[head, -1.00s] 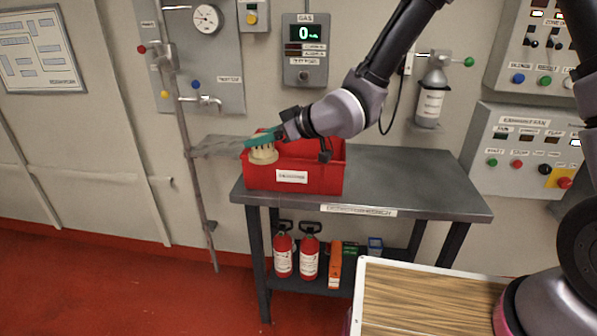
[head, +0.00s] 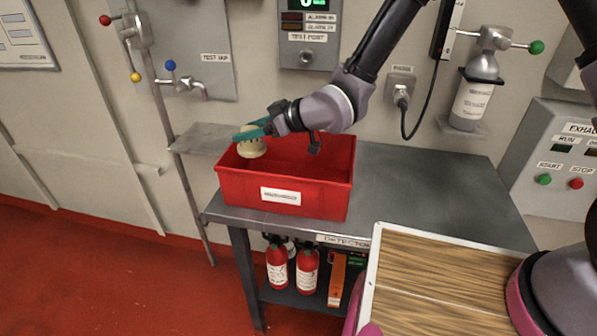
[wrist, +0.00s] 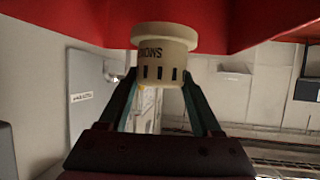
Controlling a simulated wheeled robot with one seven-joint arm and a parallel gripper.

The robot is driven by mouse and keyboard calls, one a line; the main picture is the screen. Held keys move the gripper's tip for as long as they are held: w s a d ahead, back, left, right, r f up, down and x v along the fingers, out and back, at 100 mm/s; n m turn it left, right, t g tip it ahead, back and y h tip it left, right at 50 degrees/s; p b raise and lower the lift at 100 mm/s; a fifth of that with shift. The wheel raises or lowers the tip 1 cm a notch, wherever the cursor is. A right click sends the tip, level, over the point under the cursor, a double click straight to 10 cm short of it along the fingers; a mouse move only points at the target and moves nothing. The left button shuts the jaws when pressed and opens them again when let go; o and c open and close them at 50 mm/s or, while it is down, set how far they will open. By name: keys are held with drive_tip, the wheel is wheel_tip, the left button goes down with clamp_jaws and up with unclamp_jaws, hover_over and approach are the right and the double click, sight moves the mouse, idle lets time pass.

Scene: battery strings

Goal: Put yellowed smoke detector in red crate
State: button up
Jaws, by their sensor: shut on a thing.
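The yellowed smoke detector (head: 251,148) is a cream, round, slotted piece. My gripper (head: 254,131) is shut on it. In the head view it hangs at the left end of the red crate (head: 238,186), about level with the rim; how deep it sits cannot be told. The wrist view shows the detector (wrist: 161,68) between the two green fingers (wrist: 160,84), with lettering on its side and red crate wall (wrist: 262,22) around it. The crate stands on the grey bench with a white label on its front. Most of its floor is hidden.
The grey bench top (head: 430,205) is clear to the right of the crate. Red extinguishers (head: 307,270) stand on the shelf below. A wall tap (head: 185,82) and pipe are at the left. A gas cylinder (head: 474,92) hangs on the wall at right.

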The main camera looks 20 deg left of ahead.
sight(255, 150)
drive_tip(key=f, duration=0.4)
drive_tip(key=w+f, duration=0.1)
drive_tip(key=f, duration=0.1)
drive_tip(key=shift+f, duration=0.1)
wheel_tip(255, 150, down, 4)
drive_tip(key=shift+f, duration=0.25)
drive_tip(key=o, duration=1.5)
drive_tip(key=shift+c, duration=0.2)
drive_tip(key=v, duration=0.7)
drive_tip(key=shift+s+d+r, duration=0.1)
drive_tip(key=shift+d+r, duration=0.1)
drive_tip(key=shift+d, duration=0.05)
